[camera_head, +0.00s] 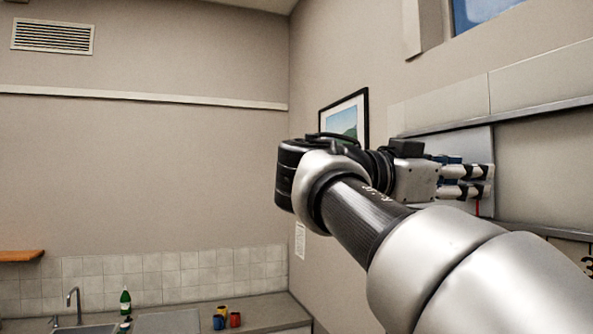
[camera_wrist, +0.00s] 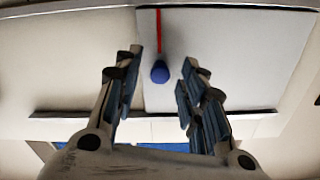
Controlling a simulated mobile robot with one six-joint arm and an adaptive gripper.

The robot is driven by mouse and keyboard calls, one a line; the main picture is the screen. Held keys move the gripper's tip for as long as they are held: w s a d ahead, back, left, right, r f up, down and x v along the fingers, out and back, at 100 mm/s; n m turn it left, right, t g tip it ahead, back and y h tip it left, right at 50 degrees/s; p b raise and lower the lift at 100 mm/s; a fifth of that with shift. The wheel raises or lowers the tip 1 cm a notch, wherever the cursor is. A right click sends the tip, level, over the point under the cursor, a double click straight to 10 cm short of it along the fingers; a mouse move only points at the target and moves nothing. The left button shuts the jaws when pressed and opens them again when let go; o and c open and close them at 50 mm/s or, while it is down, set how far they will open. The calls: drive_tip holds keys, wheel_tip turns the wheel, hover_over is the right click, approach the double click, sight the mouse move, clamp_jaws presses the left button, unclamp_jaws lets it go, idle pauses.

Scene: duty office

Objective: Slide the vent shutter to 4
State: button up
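The vent shutter is a pale flat panel (camera_head: 480,143) on the right wall, held between an upper and a lower rail. In the wrist view the shutter (camera_wrist: 235,65) carries a blue knob (camera_wrist: 160,72) with a red pointer line (camera_wrist: 159,30) running from it to the panel's edge. My gripper (camera_head: 490,181) is in front of the panel. In the wrist view my gripper (camera_wrist: 161,56) is open, with one finger on each side of the knob and a visible gap to both. Whether the fingertips reach the knob's depth is unclear. My arm hides much of the shutter in the head view.
Below the lower rail a scale strip (camera_head: 586,262) shows a "3" at the right edge; other marks are hidden or out of frame. A framed picture (camera_head: 345,118) hangs left of the shutter. A counter (camera_head: 262,312) with mugs and a bottle stands far left.

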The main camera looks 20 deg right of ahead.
drive_tip(key=shift+w+d, duration=0.1)
drive_tip(key=shift+d, duration=0.35)
clamp_jaws()
idle(0.6)
